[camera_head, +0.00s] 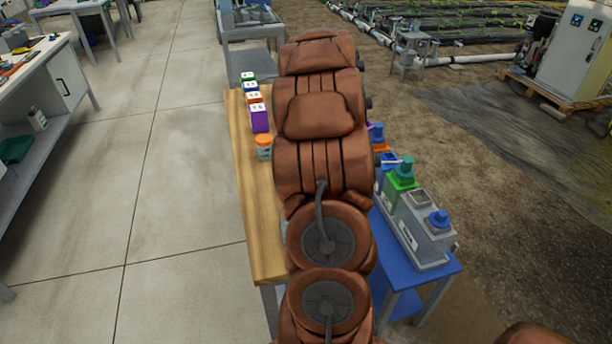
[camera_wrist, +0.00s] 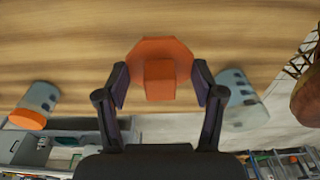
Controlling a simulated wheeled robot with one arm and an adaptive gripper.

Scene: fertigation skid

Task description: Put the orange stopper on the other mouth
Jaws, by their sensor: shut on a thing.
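In the wrist view an orange stopper (camera_wrist: 158,47) with an eight-sided flange and a square knob sits between the fingers of my gripper (camera_wrist: 159,82). The fingers are shut on the knob, and wooden tabletop shows behind it. In the head view my arm hides the gripper and the held stopper. A grey tank unit (camera_head: 425,240) stands on the blue table at right. It has a blue stopper (camera_head: 438,218) at its near end and a square grey top (camera_head: 419,198) beside it. Farther back are a green-and-teal stopper (camera_head: 403,172) and an orange piece (camera_head: 380,146), partly hidden.
A wooden table (camera_head: 262,240) lies left of my arm, with several coloured boxes (camera_head: 259,118) and an orange-lidded jar (camera_head: 264,153). The wrist view shows an orange-lidded jar (camera_wrist: 38,103) at left and another clear container (camera_wrist: 241,104) at right. Concrete floor at left is open.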

